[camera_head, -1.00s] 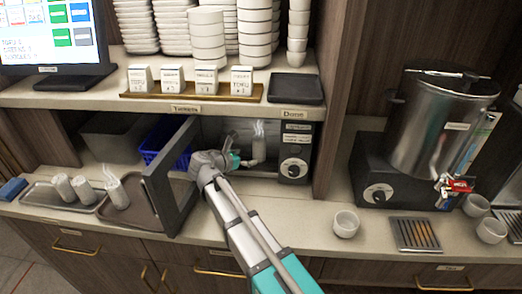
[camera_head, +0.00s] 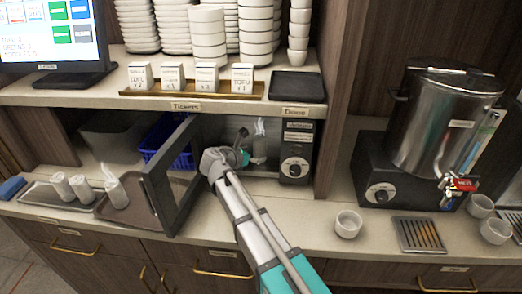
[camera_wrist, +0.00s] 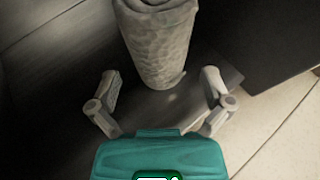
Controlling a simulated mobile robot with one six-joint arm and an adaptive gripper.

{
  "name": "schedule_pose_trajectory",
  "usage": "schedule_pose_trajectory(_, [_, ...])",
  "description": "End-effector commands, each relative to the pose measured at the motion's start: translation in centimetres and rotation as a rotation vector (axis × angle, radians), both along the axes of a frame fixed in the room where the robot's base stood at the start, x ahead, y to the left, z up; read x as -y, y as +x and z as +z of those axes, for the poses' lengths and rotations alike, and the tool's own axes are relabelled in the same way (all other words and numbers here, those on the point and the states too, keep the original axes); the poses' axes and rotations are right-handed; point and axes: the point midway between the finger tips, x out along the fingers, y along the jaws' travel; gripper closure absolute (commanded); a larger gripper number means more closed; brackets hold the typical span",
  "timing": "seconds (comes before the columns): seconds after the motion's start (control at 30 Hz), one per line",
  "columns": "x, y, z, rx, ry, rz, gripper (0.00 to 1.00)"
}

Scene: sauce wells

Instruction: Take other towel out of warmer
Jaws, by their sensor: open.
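A rolled, steaming towel (camera_head: 259,148) stands upright inside the open warmer (camera_head: 297,139), near its right side. In the wrist view the towel (camera_wrist: 158,45) is a pale, textured roll ahead of my gripper (camera_wrist: 162,80). My gripper is open, with one finger to each side of the towel's lower end, and I see no contact. In the head view my gripper (camera_head: 246,157) reaches into the warmer, just left of the towel. Another steaming rolled towel (camera_head: 116,194) stands on the brown tray (camera_head: 137,215) outside, left of the warmer.
The warmer's door (camera_head: 172,178) stands open to the left of my arm. A metal tray (camera_head: 42,197) holds two rolled white items. A blue basket (camera_head: 181,160) is behind the door. A white cup (camera_head: 348,224) stands on the counter at right. The shelf is close above.

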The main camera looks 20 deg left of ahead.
Motion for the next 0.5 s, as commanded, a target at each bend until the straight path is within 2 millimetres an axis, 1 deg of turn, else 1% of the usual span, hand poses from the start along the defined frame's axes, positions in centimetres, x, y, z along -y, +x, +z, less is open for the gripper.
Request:
schedule_pose_trajectory(0.03, [0.2,0.6,-0.5,0.000,-0.001,-0.002,0.00])
schedule_pose_trajectory(0.2, [0.8,2.1,-1.1,0.000,0.001,0.000,0.00])
schedule_pose_trajectory(0.33, [1.1,2.6,-1.3,0.000,0.000,0.000,0.00])
schedule_pose_trajectory(0.5, [1.1,2.6,-1.2,0.000,0.000,0.001,0.00])
